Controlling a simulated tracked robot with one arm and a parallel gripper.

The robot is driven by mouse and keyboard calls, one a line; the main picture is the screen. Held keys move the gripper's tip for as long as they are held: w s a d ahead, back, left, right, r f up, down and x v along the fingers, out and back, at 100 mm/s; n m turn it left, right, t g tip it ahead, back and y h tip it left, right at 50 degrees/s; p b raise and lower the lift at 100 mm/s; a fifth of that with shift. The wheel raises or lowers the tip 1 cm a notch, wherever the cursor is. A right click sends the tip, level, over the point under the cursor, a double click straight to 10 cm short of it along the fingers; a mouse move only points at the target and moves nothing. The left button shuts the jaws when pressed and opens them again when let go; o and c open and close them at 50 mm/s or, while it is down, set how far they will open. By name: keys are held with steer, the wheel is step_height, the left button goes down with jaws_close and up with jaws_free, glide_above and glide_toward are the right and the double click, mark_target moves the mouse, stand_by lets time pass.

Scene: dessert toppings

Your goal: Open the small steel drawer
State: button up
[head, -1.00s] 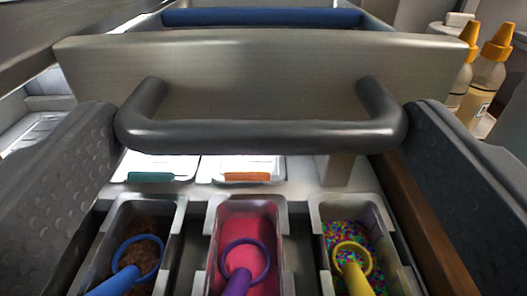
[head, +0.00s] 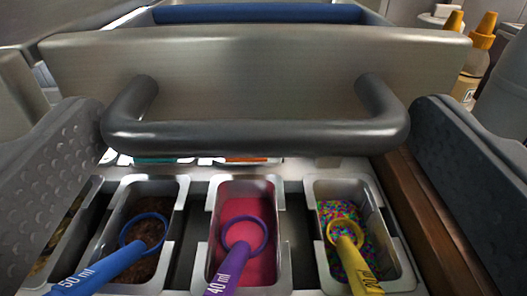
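The small steel drawer (head: 255,70) has a brushed metal front and a thick grey U-shaped handle (head: 256,135). My gripper (head: 256,128) has its two grey studded fingers spread wide, one at each end of the handle. The handle spans nearly the whole gap between them. I cannot tell whether the fingertips touch it. Behind the front, metal side edges and a blue strip (head: 265,13) show, so the drawer looks partly out. Its inside is mostly hidden by its front.
Below the handle stand steel tubs of brown topping (head: 148,205), pink topping (head: 240,208) and coloured sprinkles (head: 338,212), with blue, purple and yellow scoops sticking out toward me. Bottles with orange caps (head: 484,30) stand at the back right. A brown wooden edge (head: 415,210) runs along the right.

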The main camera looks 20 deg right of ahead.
steer(key=v, duration=1.3)
steer(key=shift+s+a+b, duration=0.15)
steer(key=shift+s+b, duration=0.2)
steer(key=shift+b, duration=0.05)
